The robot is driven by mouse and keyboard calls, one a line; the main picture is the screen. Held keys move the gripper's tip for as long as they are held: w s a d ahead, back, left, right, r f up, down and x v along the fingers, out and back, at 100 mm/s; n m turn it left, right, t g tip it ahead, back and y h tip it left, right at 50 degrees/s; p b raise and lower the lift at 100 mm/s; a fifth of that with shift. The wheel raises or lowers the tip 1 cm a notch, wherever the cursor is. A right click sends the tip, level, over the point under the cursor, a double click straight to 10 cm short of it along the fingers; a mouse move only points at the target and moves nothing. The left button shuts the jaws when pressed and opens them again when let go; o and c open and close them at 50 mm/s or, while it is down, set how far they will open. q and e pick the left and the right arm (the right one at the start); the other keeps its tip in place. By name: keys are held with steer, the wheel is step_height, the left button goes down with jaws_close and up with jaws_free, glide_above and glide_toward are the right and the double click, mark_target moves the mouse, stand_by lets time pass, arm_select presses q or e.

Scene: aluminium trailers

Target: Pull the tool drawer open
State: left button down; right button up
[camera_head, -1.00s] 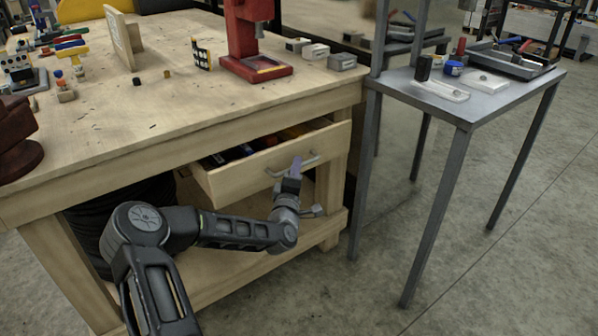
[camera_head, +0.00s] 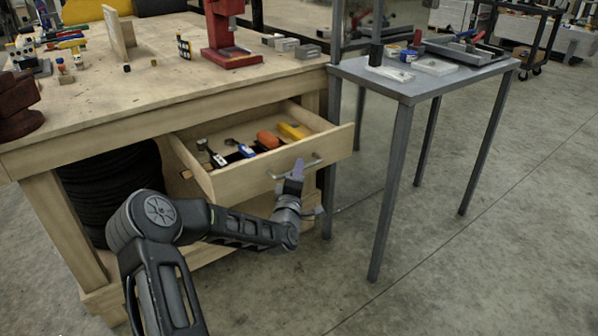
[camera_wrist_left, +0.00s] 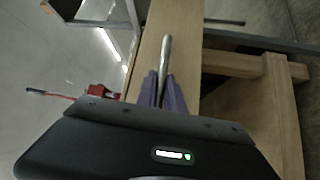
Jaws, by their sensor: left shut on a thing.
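The wooden tool drawer (camera_head: 240,181) stands out from under the workbench top, open far enough to show the tools inside. Its metal bar handle (camera_head: 312,163) is on the front panel. My left gripper (camera_head: 297,168) is shut on the handle. In the left wrist view the purple fingers (camera_wrist_left: 162,90) close around the handle bar (camera_wrist_left: 165,55), beside the wooden drawer front (camera_wrist_left: 150,45). Inside the drawer lie an orange tool (camera_head: 267,139), a yellow tool (camera_head: 291,131) and a blue-and-white tool (camera_head: 246,151). My right gripper is not in view.
The wooden workbench (camera_head: 120,105) carries a red press (camera_head: 232,55) and a dark red vise (camera_head: 18,108). A grey metal table (camera_head: 420,84) stands to the right, its legs near the drawer. Black tyres (camera_head: 110,195) sit under the bench. Concrete floor in front is clear.

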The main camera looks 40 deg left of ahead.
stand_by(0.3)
arm_select(q)
steer(key=c, duration=1.5)
jaws_free()
steer(key=shift+o, duration=0.2)
steer(key=shift+s, duration=0.1)
steer(key=p+v, duration=0.1)
steer(key=v, duration=0.6)
steer(key=shift+s+d, duration=0.2)
steer(key=shift+s, duration=0.1)
